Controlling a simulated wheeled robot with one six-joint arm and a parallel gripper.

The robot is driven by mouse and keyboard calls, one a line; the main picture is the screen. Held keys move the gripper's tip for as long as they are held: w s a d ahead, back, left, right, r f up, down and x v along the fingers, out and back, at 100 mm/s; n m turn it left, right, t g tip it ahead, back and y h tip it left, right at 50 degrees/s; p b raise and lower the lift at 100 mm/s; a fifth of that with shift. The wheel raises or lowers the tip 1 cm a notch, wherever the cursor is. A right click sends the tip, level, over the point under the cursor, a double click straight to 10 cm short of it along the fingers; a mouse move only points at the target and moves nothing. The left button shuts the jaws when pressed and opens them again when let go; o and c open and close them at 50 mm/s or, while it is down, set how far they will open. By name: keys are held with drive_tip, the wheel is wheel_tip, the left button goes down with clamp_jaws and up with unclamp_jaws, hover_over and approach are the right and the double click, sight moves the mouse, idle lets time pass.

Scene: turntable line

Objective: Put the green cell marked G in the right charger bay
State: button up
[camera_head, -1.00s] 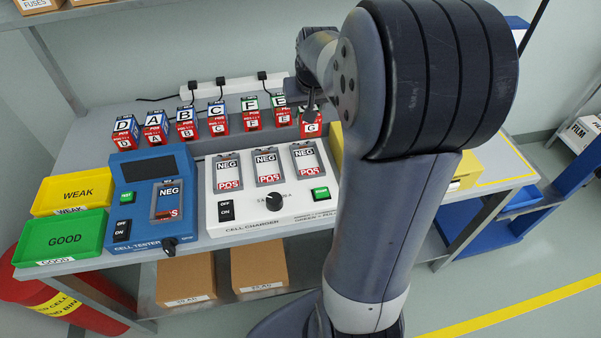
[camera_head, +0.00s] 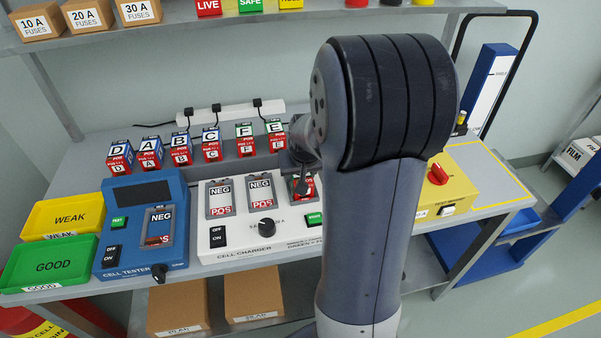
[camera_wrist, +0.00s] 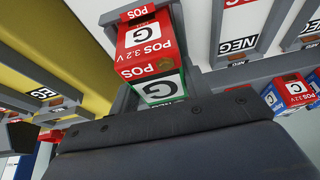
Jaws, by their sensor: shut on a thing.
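The green cell marked G, with a red POS part and a green part (camera_wrist: 152,50), sits between the fingers of my gripper (camera_wrist: 155,70) in the wrist view. My gripper also shows in the head view (camera_head: 302,190), shut on the cell over the right bay of the white cell charger (camera_head: 234,252). The right bay is mostly hidden by my gripper and the cell. I cannot tell whether the cell is seated or just above the bay. The left bay (camera_head: 220,197) and middle bay (camera_head: 260,192) look empty.
Several cells stand in a rack (camera_head: 212,145) behind the charger. The blue cell tester (camera_head: 130,235) is to the left, with the yellow WEAK tray (camera_head: 40,217) and green GOOD tray (camera_head: 20,265) beyond. A yellow box (camera_head: 460,175) with a red knob stands to the right.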

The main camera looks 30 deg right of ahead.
drive_tip(key=shift+f, duration=0.15)
drive_tip(key=o, duration=1.4)
drive_tip(key=shift+r, duration=0.35)
drive_tip(key=v, duration=1.1)
drive_tip(key=shift+s+r+p, duration=0.3)
drive_tip(key=shift+a+f, duration=0.1)
